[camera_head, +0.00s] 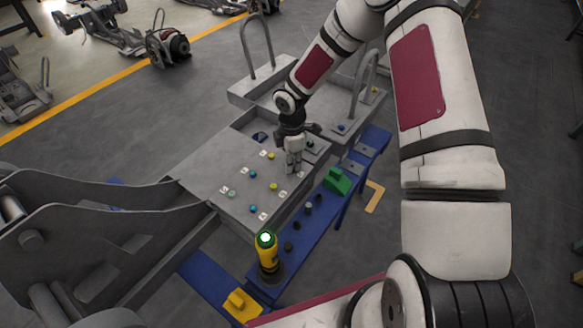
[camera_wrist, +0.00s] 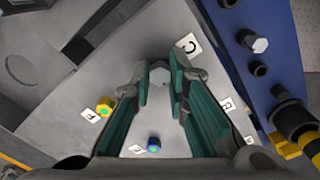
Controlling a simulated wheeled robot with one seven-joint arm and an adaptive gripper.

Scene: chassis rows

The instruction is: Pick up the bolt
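A grey hexagonal bolt head (camera_wrist: 159,75) shows in the wrist view between the two teal fingertips of my gripper (camera_wrist: 162,85), near the white "C" tag. The fingers stand on either side of it; I cannot tell whether they press on it. In the head view my gripper (camera_head: 293,165) points down over the right edge of the grey chassis plate (camera_head: 205,165) and hides what is between its fingers. Another silver hex bolt (camera_wrist: 258,44) stands in the blue rail; a grey one on the rail also shows in the head view (camera_head: 308,208).
Blue and yellow-green coloured fasteners (camera_head: 253,209) with letter tags dot the plate. The blue rail (camera_head: 325,222) carries dark sockets, a green block (camera_head: 337,180) and a yellow-black tool (camera_head: 268,255) at its near end. Tall grey hoop handles (camera_head: 368,75) rise behind my gripper.

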